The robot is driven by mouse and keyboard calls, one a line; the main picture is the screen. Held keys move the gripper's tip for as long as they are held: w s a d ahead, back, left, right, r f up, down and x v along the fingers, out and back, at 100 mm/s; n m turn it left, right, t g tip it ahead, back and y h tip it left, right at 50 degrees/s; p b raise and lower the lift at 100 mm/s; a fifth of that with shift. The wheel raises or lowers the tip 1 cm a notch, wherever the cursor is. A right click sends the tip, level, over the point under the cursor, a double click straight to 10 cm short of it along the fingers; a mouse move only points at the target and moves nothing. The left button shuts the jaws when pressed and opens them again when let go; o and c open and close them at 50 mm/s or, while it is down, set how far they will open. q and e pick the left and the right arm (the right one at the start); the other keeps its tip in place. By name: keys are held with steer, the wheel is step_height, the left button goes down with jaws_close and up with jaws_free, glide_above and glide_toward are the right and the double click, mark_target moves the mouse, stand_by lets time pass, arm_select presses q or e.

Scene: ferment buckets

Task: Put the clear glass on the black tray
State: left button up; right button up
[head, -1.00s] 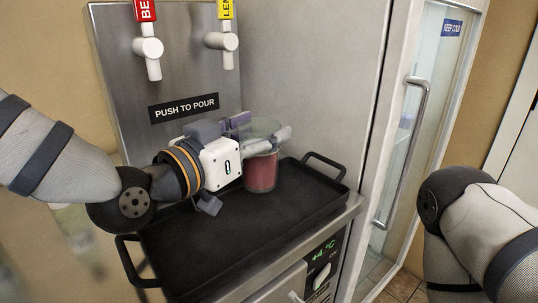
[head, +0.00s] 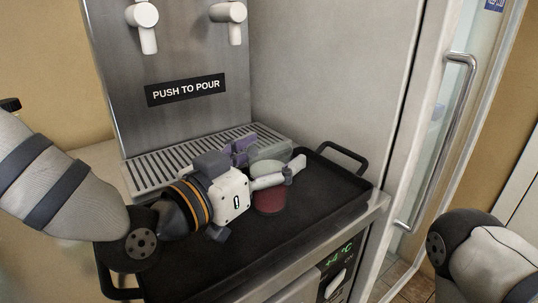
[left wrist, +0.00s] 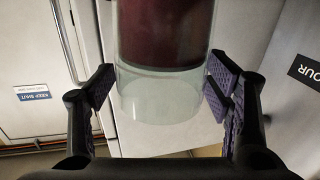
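The clear glass (head: 269,201), part-filled with dark red liquid, stands upright over the right part of the black tray (head: 254,262) in the head view. My left gripper (head: 262,165) has one finger on each side of it, closed on its upper part. In the left wrist view, purple pads flank the glass (left wrist: 160,95) closely and seem to touch it. Its base looks at or just above the tray; I cannot tell whether it touches. My right arm shows at the right edge, but its gripper is out of view.
A grated drip shelf (head: 180,160) lies behind the tray, below two white taps and a PUSH TO POUR sign (head: 186,89). The tray's raised handle (head: 345,157) is at the back right. A steel wall rises behind. The rest of the tray is empty.

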arm_select(q)
steer(key=shift+r, duration=0.1)
steer(key=shift+s+r, duration=0.1)
steer(key=shift+r, duration=0.05)
steer(key=v, duration=0.7)
steer(key=shift+s+a, duration=0.15)
steer(key=shift+s, duration=0.05)
